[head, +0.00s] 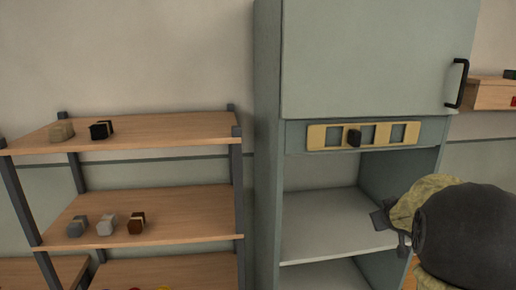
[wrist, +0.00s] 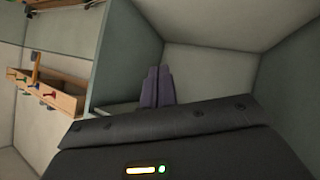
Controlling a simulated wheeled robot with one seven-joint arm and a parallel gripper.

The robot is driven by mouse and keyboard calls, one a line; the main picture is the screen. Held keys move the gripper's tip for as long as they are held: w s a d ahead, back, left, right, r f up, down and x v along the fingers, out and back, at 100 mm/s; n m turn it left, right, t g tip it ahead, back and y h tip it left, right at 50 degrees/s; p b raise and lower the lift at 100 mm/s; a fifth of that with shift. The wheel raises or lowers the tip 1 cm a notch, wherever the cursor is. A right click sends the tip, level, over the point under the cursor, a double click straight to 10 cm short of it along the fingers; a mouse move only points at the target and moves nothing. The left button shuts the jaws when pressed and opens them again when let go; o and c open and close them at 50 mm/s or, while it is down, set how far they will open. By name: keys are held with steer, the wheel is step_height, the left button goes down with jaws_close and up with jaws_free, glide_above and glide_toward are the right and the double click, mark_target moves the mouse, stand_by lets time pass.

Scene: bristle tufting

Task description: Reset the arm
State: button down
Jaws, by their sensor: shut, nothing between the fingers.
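My gripper (wrist: 157,86) is shut and empty in the wrist view, its two dark fingers pressed together. In the head view my gripper (head: 383,218) shows small and dark at the right, in front of the open bay of the grey-green cabinet (head: 267,150). My own dark, rounded arm link and its tan cover hide part of the bay's right side. I cannot tell how far the fingers are from the cabinet's inner shelf (head: 330,225).
A yellow slotted strip (head: 325,137) with a dark block (head: 354,137) crosses the cabinet under its closed door, which has a black handle (head: 457,83). A wooden rack (head: 175,128) at left bears several small bundles. A wooden box (wrist: 62,101) with coloured pieces shows in the wrist view.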

steer(key=s+a+f+g+y+b, duration=0.1)
steer(key=s+a+f+g, duration=0.3)
steer(key=s+a+f, duration=0.5)
steer(key=s+a+f+m+g+y+b, duration=0.1)
steer(key=s+a+f+g+y, duration=0.2)
steer(key=s+a+f, duration=0.5)
steer(key=s+a, duration=0.5)
steer(key=s, duration=0.2)
steer(key=shift+s+a+f+g, duration=0.15)
steer(key=shift+a+f+g, duration=0.2)
steer(key=shift+a+g, duration=0.05)
